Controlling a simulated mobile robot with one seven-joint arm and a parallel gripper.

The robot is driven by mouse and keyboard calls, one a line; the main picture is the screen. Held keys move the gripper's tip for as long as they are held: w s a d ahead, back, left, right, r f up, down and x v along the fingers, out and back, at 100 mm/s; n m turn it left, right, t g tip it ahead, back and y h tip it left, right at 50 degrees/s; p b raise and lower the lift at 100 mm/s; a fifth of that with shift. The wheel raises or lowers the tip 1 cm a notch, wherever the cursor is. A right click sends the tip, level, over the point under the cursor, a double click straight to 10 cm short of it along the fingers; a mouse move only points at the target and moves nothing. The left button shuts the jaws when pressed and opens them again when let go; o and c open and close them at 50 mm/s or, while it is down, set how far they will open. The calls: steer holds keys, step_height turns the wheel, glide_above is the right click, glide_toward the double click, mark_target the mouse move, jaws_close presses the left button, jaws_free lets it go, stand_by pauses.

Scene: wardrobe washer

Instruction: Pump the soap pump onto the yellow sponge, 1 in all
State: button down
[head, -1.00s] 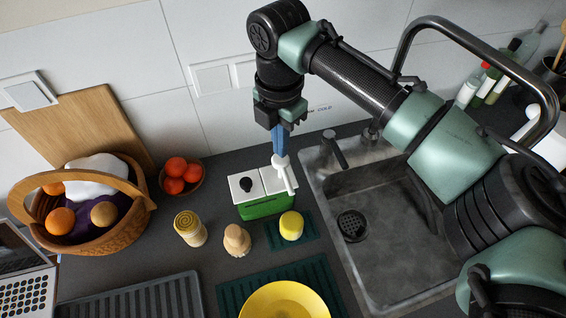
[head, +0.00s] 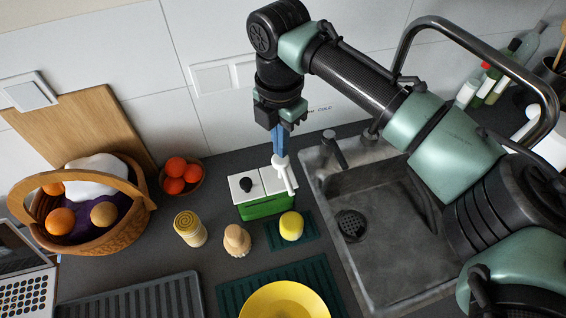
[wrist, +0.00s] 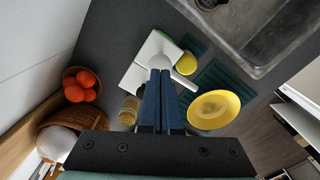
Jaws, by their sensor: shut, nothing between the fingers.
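The soap pump (head: 282,168) has a white head and spout on the right part of a green box with a white top (head: 264,207). The yellow sponge (head: 291,226) sits on a small dark green mat just in front of that box, below the spout. My gripper (head: 278,152) is shut and empty, pointing down with its blue fingertips at the top of the pump head. In the wrist view the fingers (wrist: 160,75) reach the white pump (wrist: 165,64), and the sponge (wrist: 186,63) shows beside the spout. Whether the fingertips touch the pump is hard to tell.
The sink (head: 380,235) with its tall faucet lies to the right. A wooden brush (head: 237,241) and a yellow-topped roll (head: 189,229) stand left of the sponge. A yellow bowl (head: 284,300) is in front. A fruit basket (head: 125,230) stands at the left.

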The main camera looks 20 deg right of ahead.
steer(key=shift+f, duration=0.1)
stand_by(0.4)
steer(key=shift+f+b, duration=0.8)
steer(key=shift+f, duration=1)
steer(key=shift+r+p, duration=0.5)
steer(key=shift+p, duration=0.1)
steer(key=shift+r, duration=0.15)
steer(key=shift+r+p, duration=0.9)
step_height(320, 180, up, 7)
steer(key=p, duration=0.6)
